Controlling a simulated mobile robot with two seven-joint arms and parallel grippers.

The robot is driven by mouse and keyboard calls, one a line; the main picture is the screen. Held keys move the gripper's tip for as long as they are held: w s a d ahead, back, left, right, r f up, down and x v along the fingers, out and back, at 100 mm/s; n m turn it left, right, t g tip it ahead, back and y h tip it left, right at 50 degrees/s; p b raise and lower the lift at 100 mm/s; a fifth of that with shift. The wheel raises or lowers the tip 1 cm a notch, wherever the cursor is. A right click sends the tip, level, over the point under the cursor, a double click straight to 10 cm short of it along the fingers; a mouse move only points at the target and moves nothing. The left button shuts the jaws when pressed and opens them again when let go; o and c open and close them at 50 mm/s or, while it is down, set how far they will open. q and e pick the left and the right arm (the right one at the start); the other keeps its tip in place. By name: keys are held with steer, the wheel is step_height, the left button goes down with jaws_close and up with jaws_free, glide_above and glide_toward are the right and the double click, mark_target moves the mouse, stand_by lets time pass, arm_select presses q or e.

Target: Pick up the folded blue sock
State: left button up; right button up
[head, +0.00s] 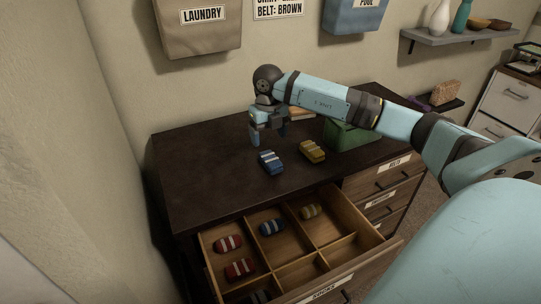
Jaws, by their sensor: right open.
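A folded blue sock (270,162) with pale stripes lies on the dark dresser top. My right gripper (270,136) is open and empty, with its fingers pointing down just behind this sock in the picture. I cannot tell how high the fingertips are above the top. Another blue striped sock (272,227) lies in a compartment of the open drawer (330,282) below. My left gripper is not in view.
A yellow striped sock (312,151) lies right of the blue one, in front of a green box (350,137). The drawer also holds red socks (228,243), a yellow sock (311,211) and a dark one (259,297). The dresser top (195,175) is clear at left.

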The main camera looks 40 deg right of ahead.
mark_target(271, 158)
step_height(271, 158, down, 3)
steer(key=shift+f, duration=0.15)
steer(key=f, duration=0.2)
steer(key=s+f+b, duration=0.1)
steer(key=f, duration=0.1)
steer(key=shift+f, duration=0.7)
steer(key=c, duration=1)
steer(key=shift+r, duration=0.1)
